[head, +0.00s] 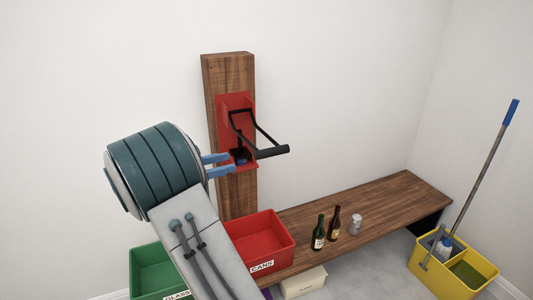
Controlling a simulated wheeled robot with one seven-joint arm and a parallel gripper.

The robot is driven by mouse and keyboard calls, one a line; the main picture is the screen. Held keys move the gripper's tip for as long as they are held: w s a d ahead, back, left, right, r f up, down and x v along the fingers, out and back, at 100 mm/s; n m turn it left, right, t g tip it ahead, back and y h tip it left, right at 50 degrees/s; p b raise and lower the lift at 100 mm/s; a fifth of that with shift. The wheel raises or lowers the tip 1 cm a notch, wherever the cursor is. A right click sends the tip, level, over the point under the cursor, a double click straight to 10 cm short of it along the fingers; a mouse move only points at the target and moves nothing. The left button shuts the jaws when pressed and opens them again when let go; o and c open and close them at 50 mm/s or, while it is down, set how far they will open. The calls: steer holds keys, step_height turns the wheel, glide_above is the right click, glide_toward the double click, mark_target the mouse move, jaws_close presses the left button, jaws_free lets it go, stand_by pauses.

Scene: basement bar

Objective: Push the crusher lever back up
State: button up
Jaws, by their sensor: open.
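The red can crusher (222,106) is fixed to an upright wooden post (229,73) against the wall. Its black lever slopes down and outward from the upper part of the frame, and its dark grip (273,152) sticks out low in front, to the right. A small blue item, perhaps a can, shows low inside the crusher (240,161); it is too small to be sure. My gripper (233,161) has two blue fingers, apart, at the crusher's lower left. They lie left of the lever grip and do not hold it. Whether they touch the crusher cannot be told.
A wooden bench (385,215) runs right, bearing two bottles (319,236) (334,224) and a can (356,223). Red CANS bin (262,255) and green GLASS bin (155,274) stand below the post. A yellow mop bucket (440,282) is far right. The wall above is clear.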

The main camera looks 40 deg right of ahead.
mark_target(267, 153)
steer(key=p+x, duration=0.1)
steer(key=x, duration=1.2)
steer(key=shift+s+a, duration=0.1)
steer(key=shift+s, duration=0.05)
steer(key=shift+p, duration=0.35)
jaws_close()
